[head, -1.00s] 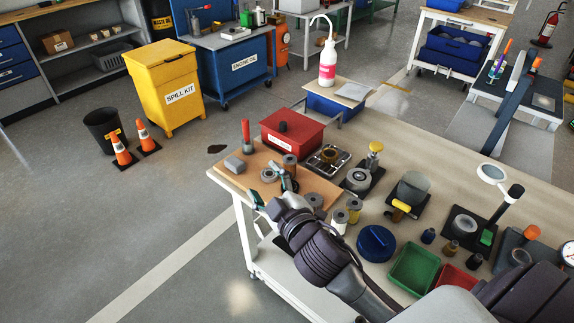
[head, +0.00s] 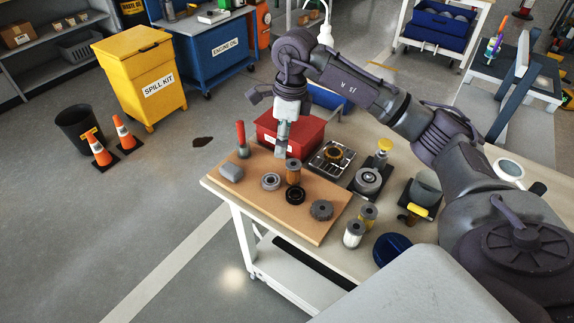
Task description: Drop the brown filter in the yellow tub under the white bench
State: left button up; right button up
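The brown filter (head: 293,172) stands upright on the wooden board on the white bench (head: 238,228). My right gripper (head: 281,152) points down, just above and left of the brown filter in the picture. Its fingertips look close together, and I cannot tell whether they are open. No filter shows in it. I cannot tell whether it touches the brown filter. My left gripper is out of view. No yellow tub shows under the bench; only part of the lower shelf (head: 285,284) is visible, with a dark item on it.
On the wooden board (head: 320,228) stand a bearing (head: 271,181), a black ring (head: 295,195), a dark gear (head: 321,210) and a red-handled tool (head: 242,140). A red box (head: 272,130) stands behind. Open floor lies left, with cones (head: 103,150) and a yellow spill kit bin (head: 145,80).

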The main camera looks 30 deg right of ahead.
aim_at(294, 163)
jog(key=shift+h, duration=0.7)
jog(key=d+f, duration=0.1)
jog(key=f, duration=0.1)
jog(key=d+f, duration=0.1)
jog(key=f, duration=0.1)
jog(key=d+f, duration=0.1)
jog(key=f, duration=0.1)
jog(key=shift+s+d+f, duration=0.1)
jog(key=shift+d+f, duration=0.1)
jog(key=shift+f, duration=0.1)
jog(key=shift+w+a+f+p, duration=0.1)
jog(key=shift+f+p, duration=0.25)
jog(key=shift+f, duration=1.15)
jog(key=shift+w+f+p, duration=0.1)
jog(key=shift+f+p, duration=0.25)
jog(key=shift+f, duration=1.1)
jog(key=c, duration=1.2)
jog(key=shift+r, duration=0.2)
